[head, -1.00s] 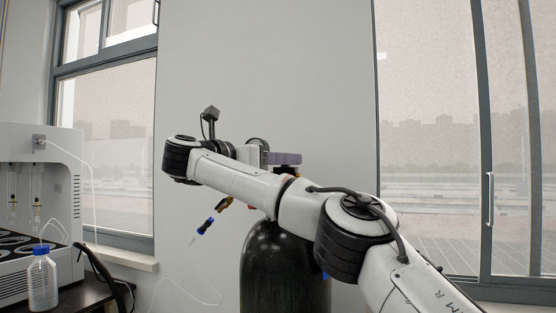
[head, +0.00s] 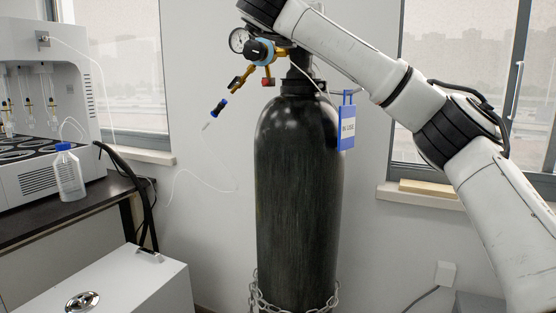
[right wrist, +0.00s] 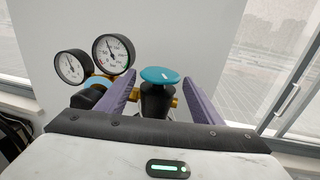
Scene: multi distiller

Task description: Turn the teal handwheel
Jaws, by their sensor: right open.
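The teal handwheel (right wrist: 160,75) sits on top of a dark valve body in the right wrist view. My right gripper (right wrist: 162,84) is open, with one purple finger on each side of the handwheel. Gaps show between the fingers and the wheel, and nothing is held. The black gas cylinder (head: 298,190) stands upright in the head view, with a brass regulator (head: 262,52) at its neck. My right arm crosses above it, and the handwheel is not visible there. My left gripper is in neither view.
Two round gauges (right wrist: 114,52) stand left of the gripper. A blue tag (head: 347,125) hangs at the cylinder's right, and a chain (head: 270,304) circles its lower part. A white lab machine (head: 45,110) and a bottle (head: 68,174) stand on the left bench.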

